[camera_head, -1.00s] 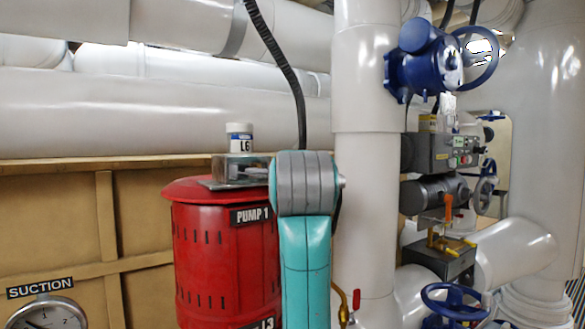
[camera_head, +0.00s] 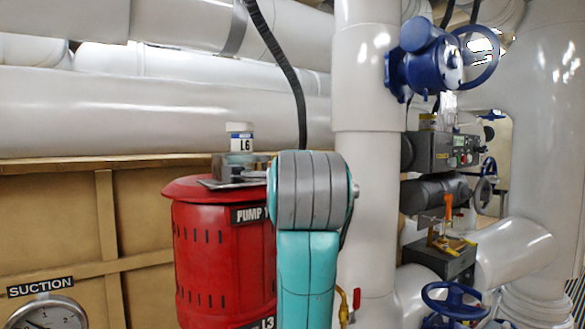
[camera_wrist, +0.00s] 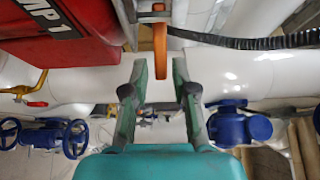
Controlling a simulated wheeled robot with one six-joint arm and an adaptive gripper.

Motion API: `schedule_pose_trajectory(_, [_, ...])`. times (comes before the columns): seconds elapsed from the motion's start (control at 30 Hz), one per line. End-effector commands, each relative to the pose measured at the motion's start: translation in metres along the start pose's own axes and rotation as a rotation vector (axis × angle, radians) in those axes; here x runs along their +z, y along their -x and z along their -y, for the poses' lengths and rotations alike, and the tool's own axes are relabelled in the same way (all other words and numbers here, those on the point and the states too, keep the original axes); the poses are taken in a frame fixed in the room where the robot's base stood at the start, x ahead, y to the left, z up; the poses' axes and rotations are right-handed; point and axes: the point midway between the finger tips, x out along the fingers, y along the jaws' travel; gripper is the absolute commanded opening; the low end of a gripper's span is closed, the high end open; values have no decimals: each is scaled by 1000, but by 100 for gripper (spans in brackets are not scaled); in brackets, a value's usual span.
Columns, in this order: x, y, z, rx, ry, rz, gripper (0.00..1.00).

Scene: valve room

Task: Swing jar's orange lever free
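A white jar with a blue band and the label L6 (camera_head: 239,138) stands upright on top of the red PUMP 1 drum (camera_head: 215,250) in the head view. An orange lever (camera_wrist: 160,48) shows close up in the wrist view, beside the drum's top edge. My gripper (camera_wrist: 159,68) is open. The lever's free end lies between its two fingers in the picture, with a gap on either side; I cannot tell whether it is at the same depth. In the head view my teal and grey arm hides the lever and most of the gripper.
A tall white pipe (camera_head: 365,190) stands right of my arm. A black cable (camera_head: 290,75) hangs behind. A second orange lever (camera_head: 448,206) is on a fixture at right. Blue handwheel valves (camera_head: 455,300) and a red-handled yellow pipe (camera_head: 356,298) are nearby.

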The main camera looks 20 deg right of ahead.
Motion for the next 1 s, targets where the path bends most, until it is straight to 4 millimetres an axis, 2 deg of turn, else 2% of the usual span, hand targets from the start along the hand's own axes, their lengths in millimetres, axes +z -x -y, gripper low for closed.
schedule_pose_trajectory(0.1, [0, 25, 0, -2, -1, 1, 27])
schedule_pose_trajectory(0.33, [0, 57, 0, -1, 0, 1, 27])
schedule_pose_trajectory(0.5, [0, 66, -1, 1, 0, -1, 27])
schedule_pose_trajectory(0.77, [0, 67, -1, 1, 0, -1, 27])
schedule_pose_trajectory(0.87, [0, 66, -2, 2, 4, -1, 5])
schedule_pose_trajectory(0.9, [0, 65, -5, 2, 12, -1, 0])
schedule_pose_trajectory(1.0, [2, 58, -22, 7, 52, 0, 0])
